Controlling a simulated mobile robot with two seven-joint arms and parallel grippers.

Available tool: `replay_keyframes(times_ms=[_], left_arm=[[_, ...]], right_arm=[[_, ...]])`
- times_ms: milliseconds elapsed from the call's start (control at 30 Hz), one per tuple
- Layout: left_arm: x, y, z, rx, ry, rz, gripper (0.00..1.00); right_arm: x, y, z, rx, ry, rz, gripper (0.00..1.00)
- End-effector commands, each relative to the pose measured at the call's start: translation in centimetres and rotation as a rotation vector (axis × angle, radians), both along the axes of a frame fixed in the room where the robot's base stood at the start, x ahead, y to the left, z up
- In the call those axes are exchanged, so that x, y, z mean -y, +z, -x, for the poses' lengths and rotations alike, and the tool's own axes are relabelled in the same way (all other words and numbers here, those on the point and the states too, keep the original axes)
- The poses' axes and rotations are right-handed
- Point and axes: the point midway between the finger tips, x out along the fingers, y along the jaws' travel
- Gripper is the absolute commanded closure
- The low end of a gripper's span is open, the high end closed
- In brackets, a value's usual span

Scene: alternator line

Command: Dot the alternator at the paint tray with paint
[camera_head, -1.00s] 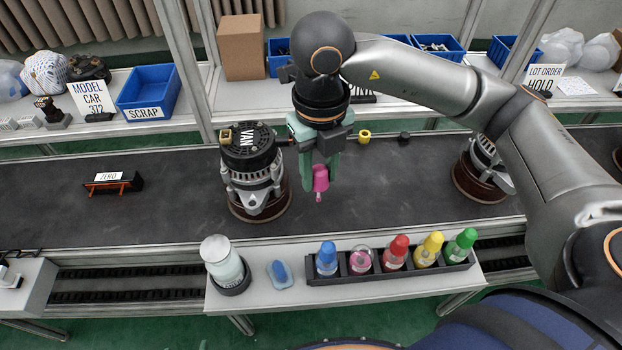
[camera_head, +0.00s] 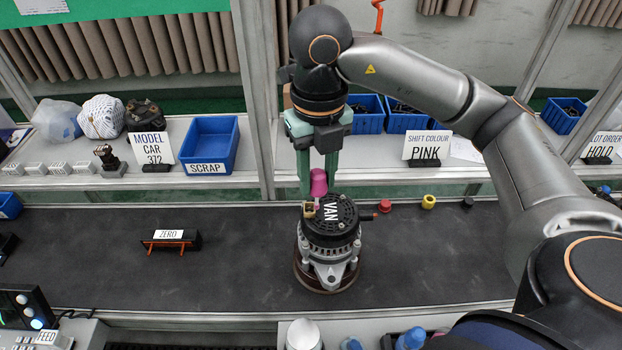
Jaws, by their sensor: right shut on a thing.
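My right gripper (camera_head: 318,190) points down and is shut on a pink brush cap (camera_head: 319,182). It holds the cap at the top of the alternator (camera_head: 329,248), beside the brass-coloured terminal block and the VAN lettering. I cannot tell whether the brush tip touches the housing, and no paint dot can be made out. The alternator stands upright on a round brown base on the dark belt. Only the top of a blue paint bottle (camera_head: 411,338) shows at the bottom edge; the pink bottle is out of view. My left gripper is not in view.
A sign (camera_head: 428,147) reads SHIFT COLOUR PINK. Red (camera_head: 384,205) and yellow (camera_head: 428,201) caps lie on the far belt edge. An orange-legged ZERO stand (camera_head: 171,240) is left. A white-topped jar (camera_head: 303,335) is at the bottom edge.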

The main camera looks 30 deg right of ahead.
Motion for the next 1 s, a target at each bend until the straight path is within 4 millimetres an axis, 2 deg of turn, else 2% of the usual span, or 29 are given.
replay_keyframes(times_ms=[400,800,1000], left_arm=[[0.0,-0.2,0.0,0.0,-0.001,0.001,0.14],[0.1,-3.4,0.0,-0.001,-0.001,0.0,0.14],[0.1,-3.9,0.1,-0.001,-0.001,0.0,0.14]], right_arm=[[0.1,-0.1,0.0,0.0,-0.002,0.0,1.0],[0.0,-3.6,0.0,0.0,-0.001,0.0,1.0],[0.0,-4.1,0.0,0.0,-0.001,0.0,1.0]])
